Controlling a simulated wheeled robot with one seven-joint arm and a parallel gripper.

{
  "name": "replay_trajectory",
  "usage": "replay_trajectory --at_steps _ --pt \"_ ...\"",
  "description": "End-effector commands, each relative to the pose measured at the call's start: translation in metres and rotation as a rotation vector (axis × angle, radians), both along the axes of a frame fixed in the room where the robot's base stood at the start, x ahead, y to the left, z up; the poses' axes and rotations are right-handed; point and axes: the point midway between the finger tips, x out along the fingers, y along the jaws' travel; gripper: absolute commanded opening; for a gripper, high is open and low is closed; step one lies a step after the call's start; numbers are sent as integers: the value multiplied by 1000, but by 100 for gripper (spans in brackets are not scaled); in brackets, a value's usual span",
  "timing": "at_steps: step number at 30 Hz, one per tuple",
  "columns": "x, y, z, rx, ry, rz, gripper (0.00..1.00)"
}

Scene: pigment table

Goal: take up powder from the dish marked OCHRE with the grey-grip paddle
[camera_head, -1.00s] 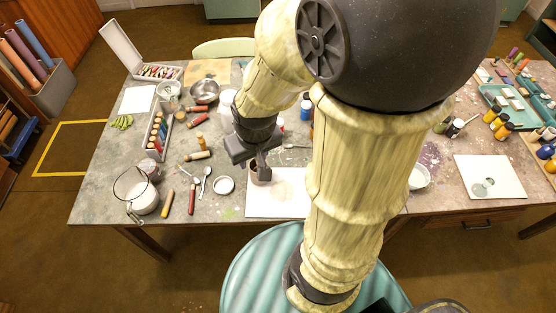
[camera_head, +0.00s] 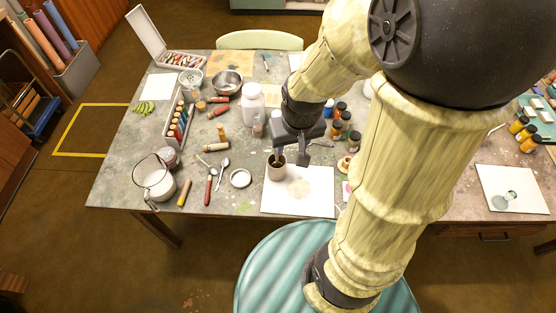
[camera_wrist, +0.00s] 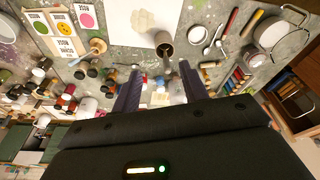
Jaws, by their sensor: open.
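My gripper (camera_head: 290,160) is open, pointing down above the table just behind and to the right of a beige cup (camera_head: 278,173). In the wrist view, its two fingers (camera_wrist: 160,80) are spread with nothing held between them, and the cup (camera_wrist: 165,36) stands beyond the fingertips. The cup is at the left edge of a white sheet (camera_head: 312,195) with a pale ochre-coloured smear (camera_head: 299,187).
To the left lie a red-handled tool (camera_head: 208,188), a spoon (camera_head: 222,172), a yellow-handled tool (camera_head: 184,193) and a round white dish (camera_head: 240,178). A large white jar (camera_head: 252,103) and several small bottles (camera_head: 346,120) stand behind.

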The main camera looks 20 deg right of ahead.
Motion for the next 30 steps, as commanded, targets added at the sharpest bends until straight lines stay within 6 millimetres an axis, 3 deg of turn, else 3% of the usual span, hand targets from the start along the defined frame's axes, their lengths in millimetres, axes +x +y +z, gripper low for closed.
replay_trajectory --at_steps 9,15,30 --pt "89 3 -13 -6 141 68 44" --pt "126 5 -28 -14 204 109 44" --pt "131 6 -37 -16 216 118 44"
